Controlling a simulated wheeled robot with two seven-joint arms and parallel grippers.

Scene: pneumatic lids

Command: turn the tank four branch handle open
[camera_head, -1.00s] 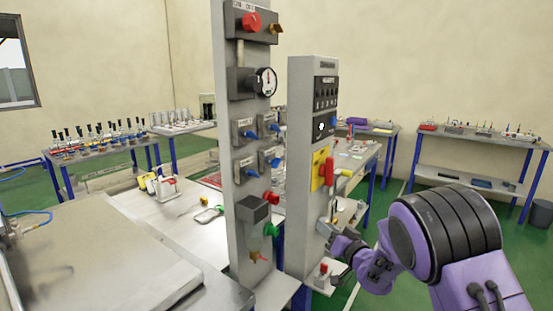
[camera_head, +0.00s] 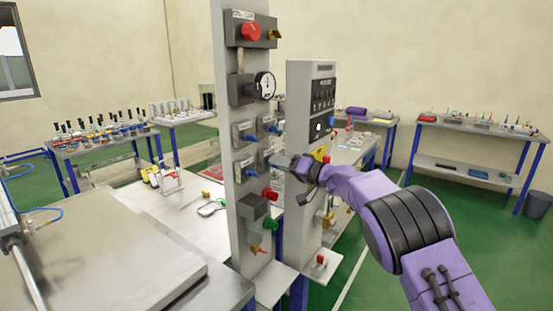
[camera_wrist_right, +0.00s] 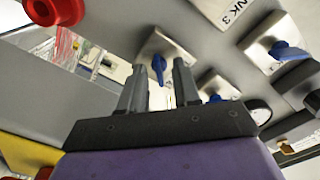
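The grey panel (camera_head: 232,130) carries several square valve plates with blue handles. In the right wrist view, a plate with a blue handle (camera_wrist_right: 158,66) shows between my fingertips; from its place as the lower right valve, I take it as the tank four branch handle. Its own label is not readable. My right gripper (camera_head: 284,163) is at this valve in the head view and hides the handle there. In the wrist view the gripper (camera_wrist_right: 160,75) is open, its two fingers apart on either side of the handle; contact cannot be told. My left gripper is not in view.
A neighbouring blue handle (camera_wrist_right: 285,50) lies beside a label ending in "NK 3". A pressure gauge (camera_head: 265,86) sits above and a red knob (camera_head: 270,194) below. A second grey column (camera_head: 312,75) stands close to the right, behind my right wrist.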

